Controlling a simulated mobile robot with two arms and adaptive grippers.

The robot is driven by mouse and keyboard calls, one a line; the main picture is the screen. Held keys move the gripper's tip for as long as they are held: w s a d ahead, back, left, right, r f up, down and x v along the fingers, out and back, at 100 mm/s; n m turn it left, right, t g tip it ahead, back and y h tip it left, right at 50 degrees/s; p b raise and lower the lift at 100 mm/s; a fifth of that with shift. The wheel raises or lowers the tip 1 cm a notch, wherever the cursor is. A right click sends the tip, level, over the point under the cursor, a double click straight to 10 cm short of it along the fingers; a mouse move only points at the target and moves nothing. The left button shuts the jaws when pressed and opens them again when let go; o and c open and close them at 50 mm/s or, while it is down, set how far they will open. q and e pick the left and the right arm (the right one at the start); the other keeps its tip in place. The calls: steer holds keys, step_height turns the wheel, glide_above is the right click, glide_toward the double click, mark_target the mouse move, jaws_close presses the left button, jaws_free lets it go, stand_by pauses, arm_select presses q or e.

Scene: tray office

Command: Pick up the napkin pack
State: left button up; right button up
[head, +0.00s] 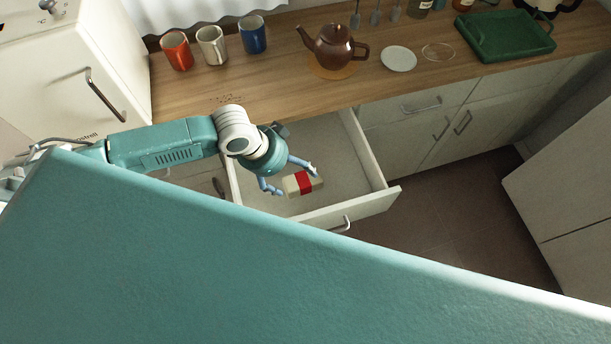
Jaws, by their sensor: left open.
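The napkin pack (305,183) is a small cream block with a red band around its middle. It lies in the open drawer (347,156), near the drawer's front. My left gripper (290,181) reaches into the drawer from the left, with its fingers spread. One finger is at the pack's left side and the other is at its far edge. I cannot tell whether the fingers touch it. My right gripper does not show.
The drawer's front panel (352,212) and side walls stand around the pack. The wooden counter (290,88) above holds mugs, a brown teapot (334,47), a white saucer (398,59) and a green tray (461,50). My own teal body covers the lower foreground.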

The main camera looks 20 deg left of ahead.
mark_target(303, 183)
arm_select(q)
steer(key=f, duration=0.1)
steer(key=d+f, duration=0.1)
steer(key=f, duration=0.1)
steer(key=shift+d+f, duration=0.1)
steer(key=shift+d, duration=0.15)
steer(key=p+x, duration=0.1)
steer(key=x, duration=0.3)
steer(key=shift+d+p, duration=0.2)
steer(key=shift+p, duration=0.15)
steer(key=shift+w+d+f, duration=0.1)
steer(key=shift+d+f, duration=0.05)
steer(key=shift+f, duration=0.2)
steer(key=shift+w+f, duration=0.1)
steer(key=shift+f, duration=0.1)
steer(key=c, duration=1.2)
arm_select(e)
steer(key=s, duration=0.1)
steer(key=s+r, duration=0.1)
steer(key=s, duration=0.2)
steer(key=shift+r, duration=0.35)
